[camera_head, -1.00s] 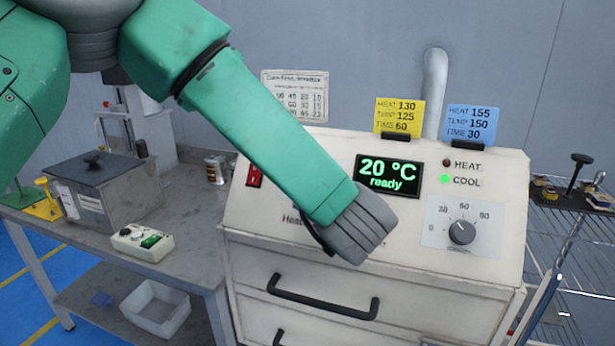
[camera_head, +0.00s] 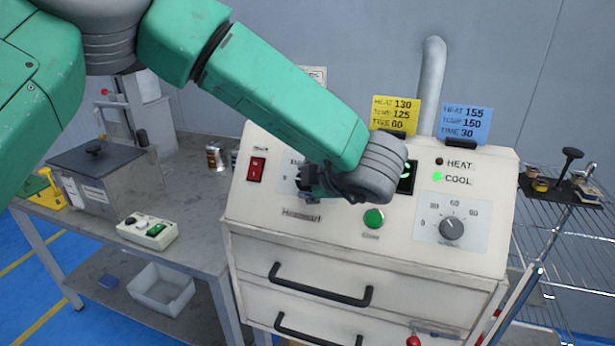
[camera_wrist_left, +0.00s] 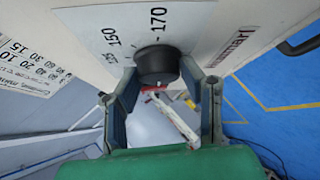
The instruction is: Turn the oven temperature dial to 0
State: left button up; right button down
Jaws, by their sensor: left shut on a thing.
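The temperature dial (camera_wrist_left: 157,66) is a dark round knob on a white scale plate in the left wrist view, with 150 and 170 printed beside it. My left gripper (camera_wrist_left: 160,76) has a finger on each side of the dial and is shut on it. In the head view my left gripper (camera_head: 312,181) is at the left part of the oven's (camera_head: 265,222) sloped panel, and its wrist covers most of that dial and its scale. The dial's pointer is hard to make out. My right gripper is not in view.
A timer dial (camera_head: 451,229) with marks from 0 sits at the panel's right. The display (camera_head: 408,178) is mostly hidden by my wrist. The COOL lamp (camera_head: 437,177) is lit green.

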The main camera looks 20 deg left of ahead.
pick_arm(q)
jog(key=shift+s+f, duration=0.1)
jog(key=shift+f, duration=0.1)
jog(key=o, duration=1.1)
jog(key=shift+o, duration=0.2)
jog(key=shift+r, duration=0.1)
jog(key=v, duration=1.1)
jog(key=shift+d+r, duration=0.15)
jog(key=shift+d, duration=0.3)
jog(key=shift+s, duration=0.1)
